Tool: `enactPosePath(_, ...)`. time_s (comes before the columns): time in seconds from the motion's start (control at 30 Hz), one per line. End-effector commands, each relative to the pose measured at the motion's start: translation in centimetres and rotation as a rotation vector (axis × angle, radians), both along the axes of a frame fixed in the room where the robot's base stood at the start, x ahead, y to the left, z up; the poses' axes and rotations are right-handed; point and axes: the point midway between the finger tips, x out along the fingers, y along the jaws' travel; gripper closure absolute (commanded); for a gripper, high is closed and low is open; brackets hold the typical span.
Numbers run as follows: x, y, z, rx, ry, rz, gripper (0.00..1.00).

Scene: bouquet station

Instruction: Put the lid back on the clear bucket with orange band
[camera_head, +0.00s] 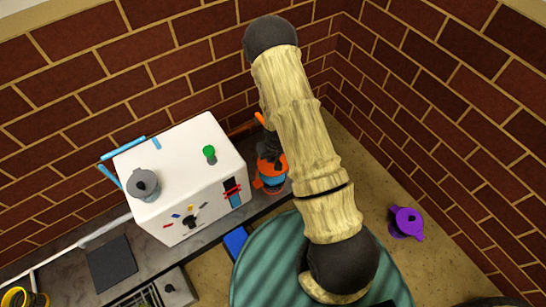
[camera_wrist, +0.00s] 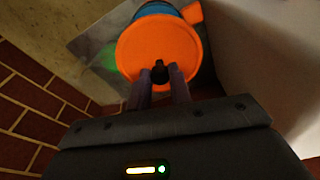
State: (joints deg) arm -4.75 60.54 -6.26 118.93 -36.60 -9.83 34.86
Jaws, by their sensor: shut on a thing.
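An orange round lid (camera_wrist: 158,48) with a dark knob (camera_wrist: 160,72) faces the wrist camera. My gripper (camera_wrist: 162,78) is shut on the knob, with one finger on each side. In the head view my gripper (camera_head: 268,145) is low beside the white box, partly hidden by my arm. An orange and blue vessel (camera_head: 271,181) is right under it there. In the wrist view a blue edge (camera_wrist: 155,8) and an orange piece (camera_wrist: 192,12) show behind the lid. The lid hides most of the vessel, so I cannot tell whether the lid touches its rim.
A white box (camera_head: 180,165) stands close left of my gripper, with a grey lidded pot (camera_head: 143,184) and a green knob (camera_head: 209,152) on top. Brick walls (camera_head: 420,110) close off the back and right. A purple pot (camera_head: 406,223) and a green round surface (camera_head: 262,265) are nearer.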

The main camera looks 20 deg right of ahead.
Motion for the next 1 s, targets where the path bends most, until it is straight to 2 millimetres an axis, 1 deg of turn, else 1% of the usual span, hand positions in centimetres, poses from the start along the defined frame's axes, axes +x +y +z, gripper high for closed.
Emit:
enactPosePath(0.2, 0.0, 0.0, 0.0, 0.0, 0.0, 0.0, 1.0)
enactPosePath(0.37, 0.0, 0.0, -0.6, 0.0, 0.0, 0.001, 1.0)
enactPosePath(1.0, 0.0, 0.0, -5.5, 0.0, 0.001, 0.001, 1.0)
